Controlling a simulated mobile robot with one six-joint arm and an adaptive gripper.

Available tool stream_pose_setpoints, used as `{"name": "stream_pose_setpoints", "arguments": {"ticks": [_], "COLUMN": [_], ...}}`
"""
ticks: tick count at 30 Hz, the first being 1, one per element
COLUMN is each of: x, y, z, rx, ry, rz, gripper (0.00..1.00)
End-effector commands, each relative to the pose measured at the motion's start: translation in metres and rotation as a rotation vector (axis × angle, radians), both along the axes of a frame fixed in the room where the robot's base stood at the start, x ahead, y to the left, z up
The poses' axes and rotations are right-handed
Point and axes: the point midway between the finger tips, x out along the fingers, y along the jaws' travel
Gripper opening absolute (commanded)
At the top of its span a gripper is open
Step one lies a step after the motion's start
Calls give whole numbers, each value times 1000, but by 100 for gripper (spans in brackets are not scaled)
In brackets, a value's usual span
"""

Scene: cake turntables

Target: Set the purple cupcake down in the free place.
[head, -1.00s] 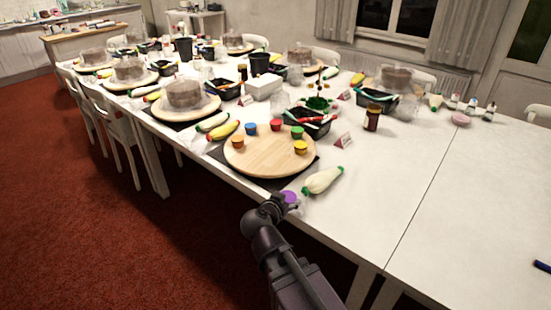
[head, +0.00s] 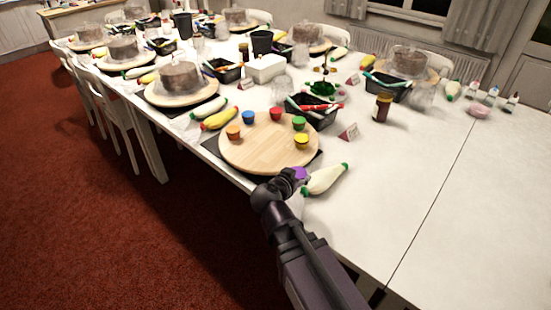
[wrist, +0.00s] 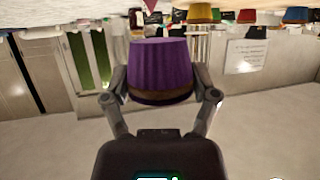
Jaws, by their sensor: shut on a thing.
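The purple cupcake (wrist: 160,72) is between the two fingers of my gripper (wrist: 161,97), which is shut on it. In the head view the cupcake (head: 299,173) shows as a small purple spot at the end of my arm, by the near edge of the round wooden turntable (head: 262,155). On the turntable stand an orange cupcake (head: 233,132), a blue cupcake (head: 248,117), a red cupcake (head: 276,114), a green cupcake (head: 299,123) and a yellow cupcake (head: 302,141) along the rim. The near part of the rim is bare.
A white-and-green piping bag (head: 326,179) lies just right of my gripper. A yellow piping bag (head: 219,119) lies left of the turntable. A black tray (head: 312,116) of tools and a brown jar (head: 383,106) stand behind.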

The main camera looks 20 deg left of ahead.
Motion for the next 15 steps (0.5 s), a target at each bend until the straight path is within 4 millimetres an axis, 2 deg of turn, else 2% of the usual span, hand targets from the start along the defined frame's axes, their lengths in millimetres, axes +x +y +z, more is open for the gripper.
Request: {"name": "stream_pose_setpoints", "arguments": {"ticks": [10,15], "x": [-4,-8], "y": [9,22], "z": [0,1], "rx": [0,-1], "ry": [0,0], "rz": [11,5], "gripper": [29,29]}}
